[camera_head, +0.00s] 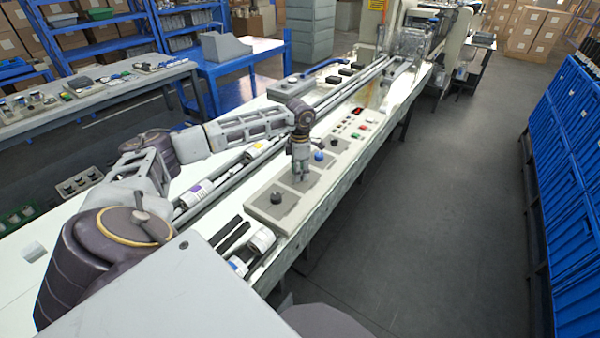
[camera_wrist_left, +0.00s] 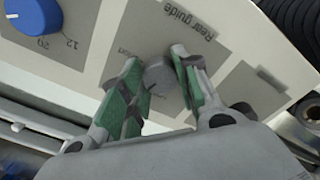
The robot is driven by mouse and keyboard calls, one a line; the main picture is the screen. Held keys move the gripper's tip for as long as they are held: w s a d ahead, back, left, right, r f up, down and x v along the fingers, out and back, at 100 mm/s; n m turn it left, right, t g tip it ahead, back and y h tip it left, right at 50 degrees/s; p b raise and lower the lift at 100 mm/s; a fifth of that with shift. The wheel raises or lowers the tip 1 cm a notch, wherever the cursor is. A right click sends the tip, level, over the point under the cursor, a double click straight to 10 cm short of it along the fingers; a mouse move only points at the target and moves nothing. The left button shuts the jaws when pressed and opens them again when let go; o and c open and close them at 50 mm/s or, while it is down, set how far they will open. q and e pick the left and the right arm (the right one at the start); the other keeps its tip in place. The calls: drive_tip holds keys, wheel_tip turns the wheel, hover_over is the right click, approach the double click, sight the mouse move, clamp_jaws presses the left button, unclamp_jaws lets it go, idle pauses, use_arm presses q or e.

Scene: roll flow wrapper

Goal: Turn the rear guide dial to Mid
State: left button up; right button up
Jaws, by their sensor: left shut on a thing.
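The rear guide dial (camera_wrist_left: 158,76) is a small grey knob on a grey plate labelled "Rear guide" in the left wrist view, where the lettering appears upside down. My left gripper (camera_wrist_left: 157,82) has its green-padded fingers on either side of the dial and is shut on it. In the head view my left gripper (camera_head: 299,175) reaches down onto the control panel (camera_head: 265,213) and hides the dial. The dial's position words are mostly covered by the fingers, so I cannot tell its setting. My right gripper is not in view.
A black knob (camera_head: 276,198) is nearer on the panel. A blue knob (camera_head: 319,156) and another black knob (camera_head: 334,143) are farther along it. The blue knob also shows in the left wrist view (camera_wrist_left: 45,18). Labelled rolls (camera_head: 262,240) lie near the panel's front end.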

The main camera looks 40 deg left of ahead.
use_arm(q)
drive_tip(key=shift+m, duration=0.8)
drive_tip(key=shift+r, duration=0.1)
drive_tip(key=o, duration=1.1)
drive_tip(key=shift+c, duration=0.2)
drive_tip(key=shift+r, duration=0.85)
wheel_tip(320, 180, up, 10)
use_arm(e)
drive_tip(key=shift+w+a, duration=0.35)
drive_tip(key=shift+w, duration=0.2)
